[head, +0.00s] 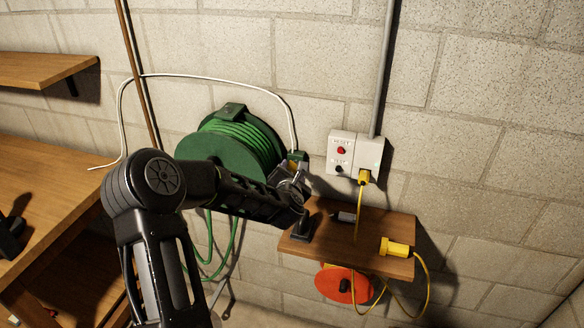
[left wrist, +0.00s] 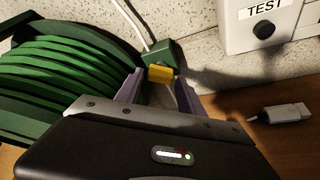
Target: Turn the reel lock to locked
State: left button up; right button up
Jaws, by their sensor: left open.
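The green hose reel (head: 235,145) is mounted against the block wall, with green line wound on it. At its right side is a small green housing (head: 298,157) with a yellow piece (head: 292,167), which looks like the reel lock. My left gripper (head: 292,178) is at this housing, partly covering it. In the left wrist view, the yellow lock piece (left wrist: 161,73) lies between the tips of my open left fingers (left wrist: 160,87); whether they touch it I cannot tell. The lock's markings are not visible.
A grey outlet box (head: 352,155) with red and black buttons is right of the reel. Below it, a small wooden shelf (head: 375,225) holds a yellow connector (head: 396,247) and cord. A red-orange reel (head: 340,285) is beneath. A wooden bench (head: 60,190) stands at left.

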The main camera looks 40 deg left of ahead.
pick_arm(q)
jog(key=shift+x, duration=0.85)
jog(key=shift+c, duration=0.4)
grip_shut()
